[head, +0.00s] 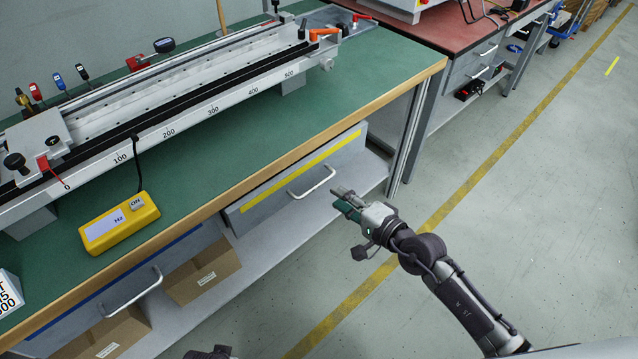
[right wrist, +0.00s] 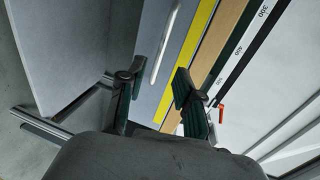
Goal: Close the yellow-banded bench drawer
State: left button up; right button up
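The yellow-banded drawer (head: 270,202) sits under the front edge of the green-topped bench. Its grey front has a yellow band along the top and a silver bar handle (head: 312,182). It seems to stand out slightly from the bench, but how far is hard to tell. My right gripper (head: 342,199) is in front of the drawer's right part, apart from the handle. In the right wrist view its two fingers (right wrist: 158,100) are spread and empty, with the handle (right wrist: 165,45) and yellow band (right wrist: 197,40) beyond them.
A blue-banded drawer (head: 110,295) is at the left of the bench. Cardboard boxes (head: 203,274) stand on the lower shelf (head: 265,270). A scaled rail and yellow meter (head: 119,222) rest on the bench. The floor to the right is clear.

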aim_at(320, 185)
pick_arm(q)
jog(key=shift+w+d+r+b, duration=0.1)
jog(key=shift+w+r+b, duration=0.25)
jog(key=shift+r, duration=0.6)
jog(key=shift+w+r+b, duration=0.15)
jog(key=shift+w+r, duration=0.25)
jog(key=shift+r, duration=0.55)
pick_arm(e)
jog(key=shift+x, duration=4.05)
grip_shut()
